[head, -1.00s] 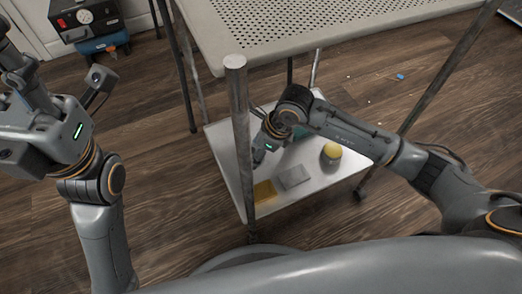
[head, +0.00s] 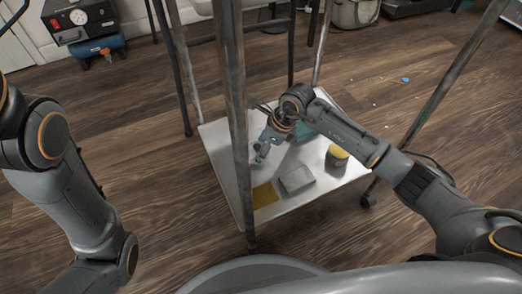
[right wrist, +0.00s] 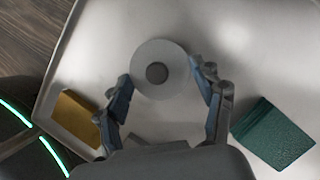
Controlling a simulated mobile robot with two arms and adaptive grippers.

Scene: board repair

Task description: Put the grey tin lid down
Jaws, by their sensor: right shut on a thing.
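The grey tin lid (right wrist: 176,52) is a round, pale disc with a dark round middle in the right wrist view. My right gripper (right wrist: 160,80) has one finger on each side of it and is shut on it. In the head view this gripper (head: 260,157) is low over the left part of the white lower shelf (head: 225,150). The lid is not clearly seen there. I cannot tell whether it touches the shelf. My left arm shows at the left edge of the head view, but its gripper is out of view.
The shelf also bears a yellow block (head: 264,195), a grey box (head: 297,180), a yellow-and-dark tin (head: 337,157) and a teal block (right wrist: 273,133). A metal post (head: 232,110) rises at the shelf's near corner. Bare shelf lies around the lid.

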